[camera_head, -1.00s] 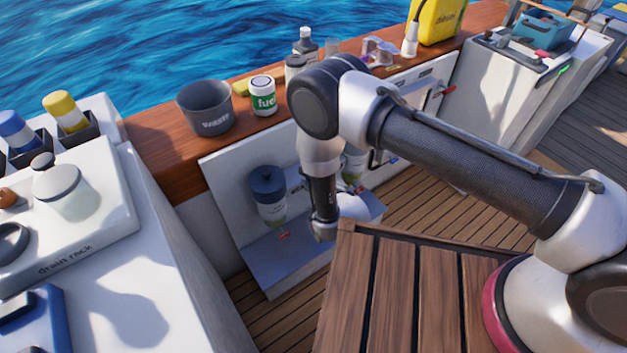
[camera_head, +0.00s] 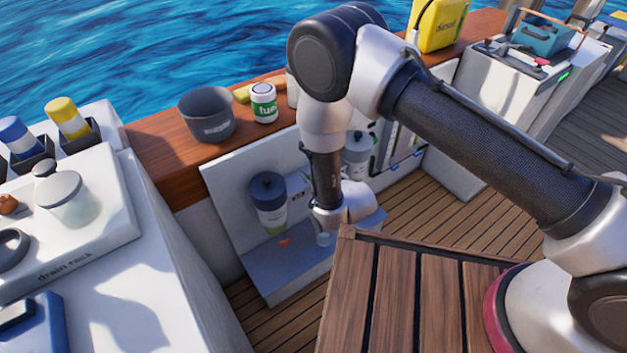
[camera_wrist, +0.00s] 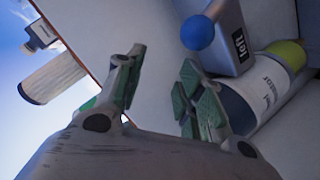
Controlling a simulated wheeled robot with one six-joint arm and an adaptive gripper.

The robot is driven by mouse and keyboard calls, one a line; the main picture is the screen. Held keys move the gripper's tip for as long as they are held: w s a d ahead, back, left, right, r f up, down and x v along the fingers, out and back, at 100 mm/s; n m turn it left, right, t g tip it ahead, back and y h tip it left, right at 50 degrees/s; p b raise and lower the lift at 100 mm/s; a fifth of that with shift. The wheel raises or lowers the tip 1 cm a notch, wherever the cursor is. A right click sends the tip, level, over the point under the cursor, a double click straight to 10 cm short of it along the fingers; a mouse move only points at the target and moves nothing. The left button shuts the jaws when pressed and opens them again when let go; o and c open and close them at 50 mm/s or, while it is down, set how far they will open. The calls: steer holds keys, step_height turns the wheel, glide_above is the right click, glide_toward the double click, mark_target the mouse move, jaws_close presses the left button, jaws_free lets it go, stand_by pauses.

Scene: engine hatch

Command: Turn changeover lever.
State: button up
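In the wrist view, a blue ball knob (camera_wrist: 197,32) sits on a short pale arm, which looks like the changeover lever. Beside it is a grey block (camera_wrist: 230,40) marked "left". A separator (camera_wrist: 262,88) with a white label and yellow-green end stands right of my gripper. My gripper (camera_wrist: 160,68) is open, with green pads apart and nothing between them. The knob is beyond the right finger, not between the fingers. In the head view, my wrist hides the lever and fingertips. Two dark-topped separators show there, left (camera_head: 268,198) and right (camera_head: 358,155).
The separators are on a white hatch panel (camera_head: 225,180) above a grey ledge (camera_head: 285,275). A slatted wooden surface (camera_head: 400,290) is close in front.

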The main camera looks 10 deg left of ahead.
steer(key=shift+r, duration=0.6)
steer(key=shift+c, duration=0.3)
